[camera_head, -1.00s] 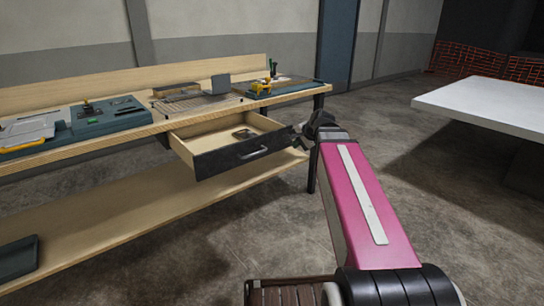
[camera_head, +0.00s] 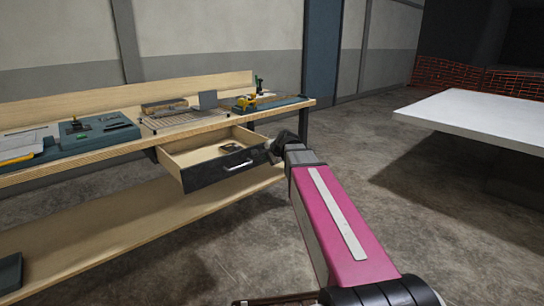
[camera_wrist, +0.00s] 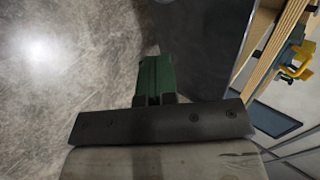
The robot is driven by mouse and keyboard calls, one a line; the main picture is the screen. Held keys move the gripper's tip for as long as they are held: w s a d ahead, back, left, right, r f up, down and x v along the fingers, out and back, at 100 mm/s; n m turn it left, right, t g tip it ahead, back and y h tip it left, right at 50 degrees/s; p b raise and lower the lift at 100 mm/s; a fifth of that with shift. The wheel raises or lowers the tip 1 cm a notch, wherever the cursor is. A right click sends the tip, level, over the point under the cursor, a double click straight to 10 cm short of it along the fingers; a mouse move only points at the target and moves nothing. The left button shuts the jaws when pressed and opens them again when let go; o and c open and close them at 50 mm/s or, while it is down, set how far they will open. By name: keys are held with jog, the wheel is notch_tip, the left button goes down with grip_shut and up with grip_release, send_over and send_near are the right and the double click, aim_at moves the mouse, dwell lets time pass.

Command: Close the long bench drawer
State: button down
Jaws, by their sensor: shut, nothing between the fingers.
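The long bench drawer (camera_head: 198,178) hangs open under the wooden workbench (camera_head: 100,147). It has a dark front, a silver bar handle (camera_head: 239,165) and pale wooden sides, and a small dark item (camera_head: 230,148) lies inside. My gripper (camera_head: 270,150) is by the right end of the drawer front, partly hidden by my own wrist. I cannot tell whether it touches the drawer. In the wrist view the green fingers (camera_wrist: 156,70) are together with nothing between them, over the grey floor. The bench edge shows at the right of that view.
The bench top holds a teal case (camera_head: 95,130), a wire rack (camera_head: 185,119) and a yellow tool (camera_head: 245,101). A lower shelf (camera_head: 140,228) runs beneath. A white table (camera_head: 480,115) stands at right, with open floor between.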

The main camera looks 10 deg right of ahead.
aim_at(258, 158)
jog(key=shift+w+a, duration=0.45)
jog(key=shift+w, duration=0.2)
jog(key=shift+w+a, duration=0.4)
jog(key=shift+w, duration=0.25)
jog(key=w+a, duration=0.5)
jog(key=w, duration=0.2)
jog(key=w+a, duration=0.5)
jog(key=w, duration=0.3)
jog(key=w+a, duration=0.5)
jog(key=w, duration=0.3)
jog(key=shift+w+a, duration=0.2)
jog(key=shift+a, duration=0.2)
jog(key=shift+s, duration=0.1)
